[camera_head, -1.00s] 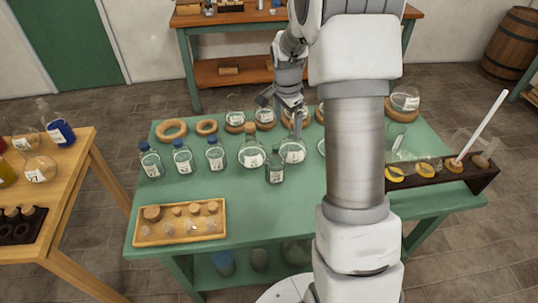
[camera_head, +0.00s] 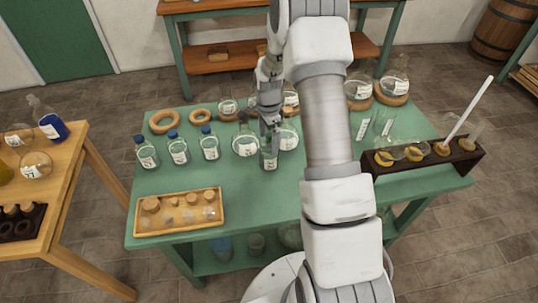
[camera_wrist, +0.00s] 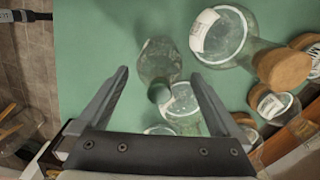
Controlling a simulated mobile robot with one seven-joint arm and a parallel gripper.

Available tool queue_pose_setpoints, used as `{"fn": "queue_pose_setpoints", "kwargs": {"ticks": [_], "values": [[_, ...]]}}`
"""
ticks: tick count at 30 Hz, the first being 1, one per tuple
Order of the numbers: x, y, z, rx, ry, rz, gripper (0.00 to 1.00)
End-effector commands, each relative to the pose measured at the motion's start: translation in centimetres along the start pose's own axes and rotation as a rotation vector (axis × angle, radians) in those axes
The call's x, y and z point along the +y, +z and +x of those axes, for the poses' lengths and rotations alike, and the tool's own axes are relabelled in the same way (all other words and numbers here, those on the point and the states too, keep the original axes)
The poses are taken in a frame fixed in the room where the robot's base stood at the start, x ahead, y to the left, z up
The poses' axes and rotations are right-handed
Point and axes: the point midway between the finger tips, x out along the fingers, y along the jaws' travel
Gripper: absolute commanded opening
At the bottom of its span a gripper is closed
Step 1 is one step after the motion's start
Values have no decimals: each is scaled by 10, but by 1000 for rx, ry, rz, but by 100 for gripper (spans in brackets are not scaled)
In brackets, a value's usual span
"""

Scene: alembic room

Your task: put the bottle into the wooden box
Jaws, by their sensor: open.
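A small clear glass bottle with a pale label (camera_head: 270,160) stands upright near the middle of the green table. My gripper (camera_head: 269,134) is just above and behind it, pointing down. In the wrist view my gripper (camera_wrist: 160,75) is open. The bottle (camera_wrist: 158,62) shows between and just beyond its fingertips, with a greyish stopper toward me; I see no contact. The wooden box (camera_head: 178,231), a shallow light-wood tray, lies at the table's front left. It holds several corks and small clear pieces.
Round corked flasks (camera_head: 245,146) stand close beside the bottle. Several blue-capped bottles (camera_head: 178,150) stand to the left. Cork rings (camera_head: 164,122) lie behind them. A dark rack (camera_head: 425,160) with a white rod is at right. Table between bottle and box is clear.

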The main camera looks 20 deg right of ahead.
Motion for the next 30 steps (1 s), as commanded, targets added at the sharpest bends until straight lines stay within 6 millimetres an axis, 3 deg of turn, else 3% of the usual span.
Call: {"fn": "queue_pose_setpoints", "kwargs": {"ticks": [13,22,23,30], "values": [[1,0,48,-1,1,-1,100],[0,0,53,0,-2,0,100],[0,0,53,0,-2,0,98],[0,0,53,0,-2,0,55]]}}
